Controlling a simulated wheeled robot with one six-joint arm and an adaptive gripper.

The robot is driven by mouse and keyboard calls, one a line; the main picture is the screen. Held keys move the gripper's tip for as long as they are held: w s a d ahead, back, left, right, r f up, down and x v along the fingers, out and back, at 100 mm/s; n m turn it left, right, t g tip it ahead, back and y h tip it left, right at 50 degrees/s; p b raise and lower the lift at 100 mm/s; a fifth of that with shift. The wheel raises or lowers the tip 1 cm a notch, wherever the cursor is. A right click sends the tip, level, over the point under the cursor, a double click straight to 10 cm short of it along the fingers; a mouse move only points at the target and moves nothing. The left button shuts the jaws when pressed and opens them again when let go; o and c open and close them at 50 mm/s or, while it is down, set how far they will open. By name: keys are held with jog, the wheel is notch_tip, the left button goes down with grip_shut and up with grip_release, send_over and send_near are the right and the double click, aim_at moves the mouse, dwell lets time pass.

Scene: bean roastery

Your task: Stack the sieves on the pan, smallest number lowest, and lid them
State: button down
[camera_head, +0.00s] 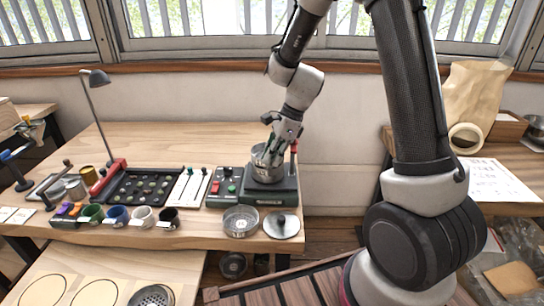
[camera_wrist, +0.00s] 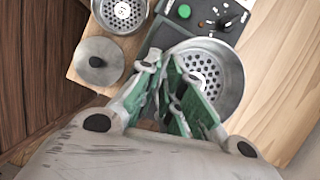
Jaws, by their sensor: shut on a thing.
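My gripper (camera_head: 266,158) is shut on the near wall of a metal sieve (camera_wrist: 228,72) with a perforated floor. In the wrist view its green-padded fingers (camera_wrist: 172,85) straddle the rim. The sieve is at the shaker base (camera_head: 288,190); I cannot tell whether it is seated or just above something. The pan is not distinguishable beneath it. A second sieve (camera_head: 240,222) sits on the front table edge, also in the wrist view (camera_wrist: 122,12). The round lid (camera_head: 282,226) with a dark knob lies right of it. Another sieve (camera_head: 152,296) is on the low front table. No numbers are readable.
Left of the shaker are a control box (camera_head: 224,187), a white panel with tools (camera_head: 189,187) and a black bean tray (camera_head: 150,187). Several cups line the front edge, with a lamp (camera_head: 95,78) behind. The table's back is clear.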

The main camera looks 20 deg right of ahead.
jog(key=shift+f, duration=0.55)
dwell(0.4)
jog(key=c, duration=1.9)
grip_release()
jog(key=shift+o, duration=0.2)
jog(key=v, duration=1.1)
jog(key=s+d+r+n+t+h, duration=0.1)
jog(key=s+d+r+n, duration=0.2)
jog(key=s+n, duration=0.3)
jog(key=s+d+r+n+t+h, duration=0.1)
jog(key=s+d+r+n+h, duration=0.1)
jog(key=s+d+r+n, duration=0.2)
jog(key=s+d+r+n+t+h, duration=0.1)
jog(key=s+d+r+n, duration=0.3)
jog(key=s+n, duration=0.5)
jog(key=s+d, duration=0.1)
jog(key=s, duration=0.4)
jog(key=shift+s+r+t+h, duration=0.2)
jog(key=shift+t+h, duration=0.1)
jog(key=shift+t, duration=0.1)
